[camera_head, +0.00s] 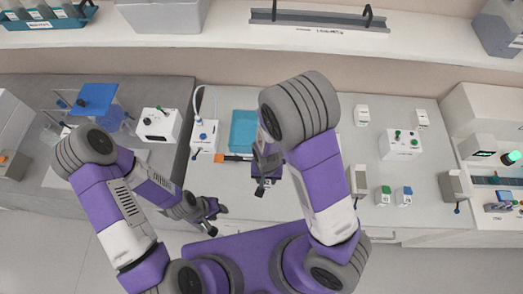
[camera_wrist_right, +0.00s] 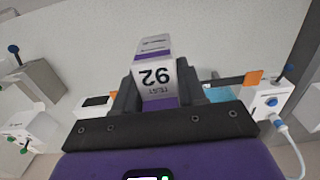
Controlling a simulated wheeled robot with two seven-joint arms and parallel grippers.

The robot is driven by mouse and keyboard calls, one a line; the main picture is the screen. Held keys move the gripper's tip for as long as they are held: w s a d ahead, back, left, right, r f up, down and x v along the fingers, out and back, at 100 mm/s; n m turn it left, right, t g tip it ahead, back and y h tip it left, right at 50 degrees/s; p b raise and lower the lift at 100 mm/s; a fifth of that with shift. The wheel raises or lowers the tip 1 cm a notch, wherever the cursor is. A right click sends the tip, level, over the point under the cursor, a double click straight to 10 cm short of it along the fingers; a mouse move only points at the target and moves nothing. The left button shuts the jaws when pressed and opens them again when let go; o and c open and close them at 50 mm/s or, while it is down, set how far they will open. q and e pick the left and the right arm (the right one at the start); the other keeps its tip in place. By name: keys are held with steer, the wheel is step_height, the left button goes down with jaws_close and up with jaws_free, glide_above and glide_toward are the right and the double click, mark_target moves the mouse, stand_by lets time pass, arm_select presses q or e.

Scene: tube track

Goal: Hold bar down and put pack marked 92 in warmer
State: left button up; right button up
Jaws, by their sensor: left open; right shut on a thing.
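A pack marked 92 (camera_wrist_right: 157,75), white with purple bands, is between the fingers of my right gripper (camera_wrist_right: 158,95) in the right wrist view. My right gripper (camera_head: 262,180) is shut on it above the front middle of the worktop; the pack is mostly hidden in the head view. My left gripper (camera_head: 212,212) is open and empty near the worktop's front edge, apart from the devices. A white device with a blue knob and a curved tube (camera_head: 203,138) stands left of my right gripper. An orange-and-dark bar (camera_head: 233,157) lies beside it. I cannot tell which device is the warmer.
A blue tray (camera_head: 243,130) lies behind my right gripper. White boxes with green knobs (camera_head: 400,144) and grey lever boxes (camera_head: 455,186) stand to the right. A white box (camera_head: 158,124) and a blue rack (camera_head: 97,100) stand left. The worktop's front middle is fairly clear.

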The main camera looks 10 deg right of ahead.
steer(key=shift+w+r, duration=0.15)
steer(key=shift+w+f+b, duration=0.1)
steer(key=shift+f+b, duration=0.1)
steer(key=shift+b, duration=0.1)
steer(key=w+f+b, duration=0.1)
steer(key=w+d+f+b, duration=0.1)
steer(key=shift+w+f+b, duration=0.3)
steer(key=shift+w+f, duration=0.05)
steer(key=shift+w+d+f+b, duration=0.15)
steer(key=shift+w+f+b, duration=0.2)
steer(key=shift+w, duration=0.25)
